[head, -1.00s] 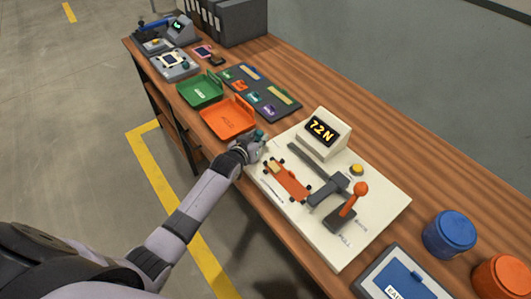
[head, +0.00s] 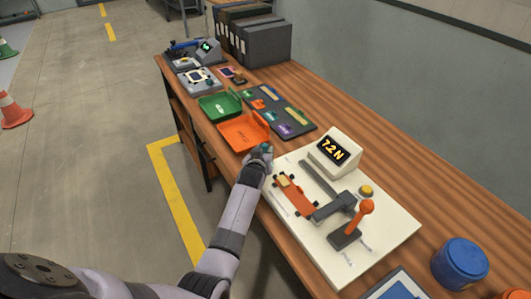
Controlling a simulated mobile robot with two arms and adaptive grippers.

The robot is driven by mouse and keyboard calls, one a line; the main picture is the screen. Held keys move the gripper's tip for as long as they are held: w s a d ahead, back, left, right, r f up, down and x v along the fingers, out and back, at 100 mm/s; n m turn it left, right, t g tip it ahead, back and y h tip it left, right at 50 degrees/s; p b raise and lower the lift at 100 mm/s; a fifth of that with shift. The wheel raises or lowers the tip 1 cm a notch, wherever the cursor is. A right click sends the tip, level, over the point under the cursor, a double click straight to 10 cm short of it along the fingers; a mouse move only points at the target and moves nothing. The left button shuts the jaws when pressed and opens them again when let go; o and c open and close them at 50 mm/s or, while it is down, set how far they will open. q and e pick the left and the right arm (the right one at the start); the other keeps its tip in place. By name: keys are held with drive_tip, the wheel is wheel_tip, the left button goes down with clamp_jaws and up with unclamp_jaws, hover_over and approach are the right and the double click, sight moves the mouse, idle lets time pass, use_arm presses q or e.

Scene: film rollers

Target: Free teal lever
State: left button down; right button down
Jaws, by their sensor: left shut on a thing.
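My left gripper (head: 263,157) is at the left end of the cream test board (head: 390,237), beside the orange tray. It is shut on a small teal piece (head: 267,148), which looks like the teal lever; the fingers hide most of it. An orange carriage (head: 296,196) with dark wheels and a tan block lies on the board, right of the gripper. A dark rail and clamp stand beside it, with an upright orange-knobbed handle (head: 366,207). A display box (head: 336,151) reads 7.2 N. My right gripper is not in view.
The orange tray (head: 243,132) and green tray (head: 221,105) lie just beyond the gripper. A dark mat (head: 300,117) holds small coloured pieces. A blue canister (head: 460,264) stands at the near right. Binders (head: 263,42) and grey devices fill the far end.

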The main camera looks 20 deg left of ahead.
use_arm(q)
drive_tip(key=shift+a+r, duration=0.1)
drive_tip(key=shift+a, duration=0.1)
drive_tip(key=c, duration=1.4)
unclamp_jaws()
drive_tip(key=shift+a, duration=0.1)
drive_tip(key=shift+c, duration=0.2)
drive_tip(key=shift+s+d, duration=0.15)
drive_tip(key=shift+d, duration=0.05)
drive_tip(key=shift+s+r, duration=0.1)
drive_tip(key=shift+s, duration=0.15)
drive_tip(key=v, duration=1.1)
drive_tip(key=shift+s, duration=0.1)
drive_tip(key=shift+c, duration=0.2)
